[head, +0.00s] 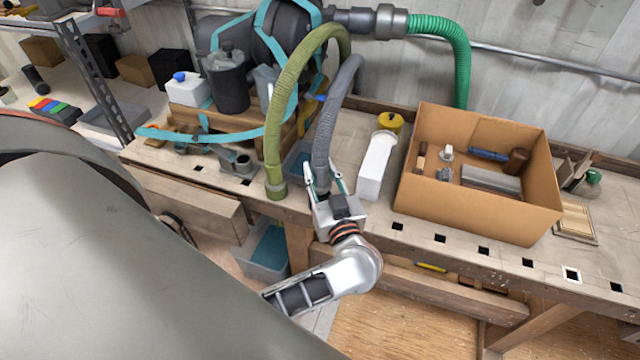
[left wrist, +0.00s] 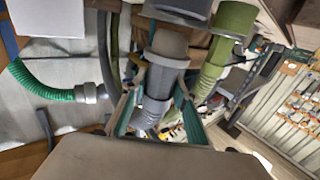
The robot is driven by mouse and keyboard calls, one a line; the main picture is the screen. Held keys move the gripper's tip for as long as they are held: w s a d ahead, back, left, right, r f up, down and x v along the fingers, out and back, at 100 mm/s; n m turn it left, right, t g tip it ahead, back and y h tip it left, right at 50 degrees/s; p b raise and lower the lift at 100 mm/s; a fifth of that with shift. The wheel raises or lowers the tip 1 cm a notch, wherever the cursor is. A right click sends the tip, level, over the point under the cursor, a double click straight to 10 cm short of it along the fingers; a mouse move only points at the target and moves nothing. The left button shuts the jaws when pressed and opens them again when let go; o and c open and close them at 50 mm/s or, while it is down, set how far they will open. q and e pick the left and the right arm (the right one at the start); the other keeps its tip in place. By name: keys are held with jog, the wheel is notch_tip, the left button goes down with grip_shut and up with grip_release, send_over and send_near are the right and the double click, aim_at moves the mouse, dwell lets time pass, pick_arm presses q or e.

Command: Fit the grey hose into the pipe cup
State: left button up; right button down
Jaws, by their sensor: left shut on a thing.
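My left gripper (head: 322,182) is shut on the grey hose (head: 330,125) near its lower end, at the bench's front edge. The hose bends down from the machine at the back. In the left wrist view, the gripper (left wrist: 158,100) has a finger on each side of the hose, and the wide grey end cuff (left wrist: 167,46) sticks out beyond the fingers. A small grey cup-like fitting (head: 243,163) stands on the bench left of the gripper, apart from the hose; it looks like the pipe cup. My right gripper is not in view.
An olive hose (head: 285,110) hangs just left of the grey hose, its end near the bench edge. A white box (head: 375,168) and a cardboard box (head: 470,205) of parts stand to the right. A blue-grey bin (head: 268,250) sits below the bench.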

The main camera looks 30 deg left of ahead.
aim_at(323, 192)
pick_arm(q)
jog(key=shift+f, duration=0.35)
notch_tip(323, 192, down, 2)
jog(key=shift+p, duration=0.3)
jog(key=shift+f, duration=0.6)
jog(key=shift+f, duration=0.15)
jog(key=o, duration=1.3)
